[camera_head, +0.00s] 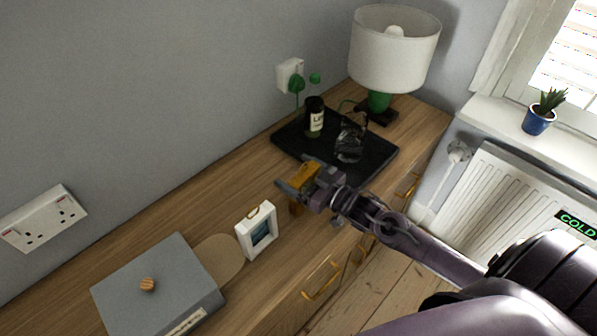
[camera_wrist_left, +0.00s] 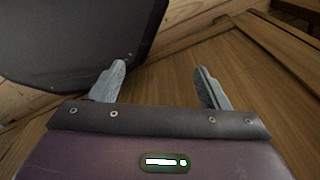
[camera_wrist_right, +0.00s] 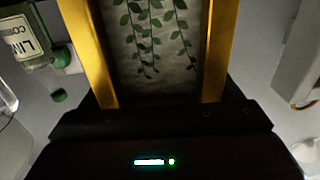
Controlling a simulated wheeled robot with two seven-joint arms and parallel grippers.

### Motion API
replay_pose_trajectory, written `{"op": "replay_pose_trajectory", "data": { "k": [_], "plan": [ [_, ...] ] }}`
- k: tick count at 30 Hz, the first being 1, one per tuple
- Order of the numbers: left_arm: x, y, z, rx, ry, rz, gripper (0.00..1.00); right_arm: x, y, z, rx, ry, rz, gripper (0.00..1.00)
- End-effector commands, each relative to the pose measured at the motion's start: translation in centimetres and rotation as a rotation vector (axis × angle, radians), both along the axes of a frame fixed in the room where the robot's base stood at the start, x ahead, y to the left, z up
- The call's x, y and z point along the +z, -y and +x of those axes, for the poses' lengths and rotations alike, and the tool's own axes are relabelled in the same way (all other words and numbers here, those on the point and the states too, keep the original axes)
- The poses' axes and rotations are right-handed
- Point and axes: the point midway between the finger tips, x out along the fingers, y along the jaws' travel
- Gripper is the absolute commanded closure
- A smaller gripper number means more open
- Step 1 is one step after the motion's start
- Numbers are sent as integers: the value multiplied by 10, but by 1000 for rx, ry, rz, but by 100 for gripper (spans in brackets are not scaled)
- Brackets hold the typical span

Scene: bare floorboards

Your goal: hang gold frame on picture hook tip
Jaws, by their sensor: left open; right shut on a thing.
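My right gripper (camera_head: 300,181) is shut on the gold frame (camera_head: 304,173), which it holds above the wooden top, in front of the black tray. In the right wrist view the gold frame (camera_wrist_right: 217,45) fills the middle, with a picture of hanging green leaves between its gold bars. The fingertips are hidden there. My left gripper (camera_wrist_left: 160,75) is open and empty, with bare wood beyond its fingers. It does not show in the head view. I cannot make out a picture hook in any view.
On the wooden top (camera_head: 185,208) stand a white frame (camera_head: 246,240), a grey box (camera_head: 170,280), a black tray (camera_head: 375,165) with a bottle (camera_head: 314,118) and glassware (camera_head: 350,138), and a lamp (camera_head: 394,55). Sockets (camera_head: 40,218) are on the grey wall. A radiator (camera_head: 500,195) is at right.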

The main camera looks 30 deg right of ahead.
Motion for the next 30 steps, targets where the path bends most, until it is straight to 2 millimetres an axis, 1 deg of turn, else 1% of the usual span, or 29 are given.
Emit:
{"op": "replay_pose_trajectory", "data": {
  "k": [1,2,4,5,11,15,17,24,30],
  "plan": [
    [-2,0,0,0,0,0,30,-2,0,0,0,2,1,43],
    [-1,0,0,0,0,0,30,-1,0,0,0,0,0,11],
    [-1,0,0,0,0,0,30,-1,0,0,0,0,0,2],
    [-1,0,0,0,0,0,30,-1,0,0,0,0,0,0],
    [-1,0,1,-1,1,0,30,-1,0,0,0,0,0,0],
    [-10,1,1,-1,3,-1,30,-5,0,0,2,0,-1,0],
    [-9,1,1,-1,3,-2,30,-4,3,-7,0,-2,-2,0],
    [-18,1,2,-2,3,-1,30,-2,18,-41,0,-4,-1,0],
    [-19,1,2,-2,3,-1,30,1,28,-62,-1,-3,0,0]
  ]
}}
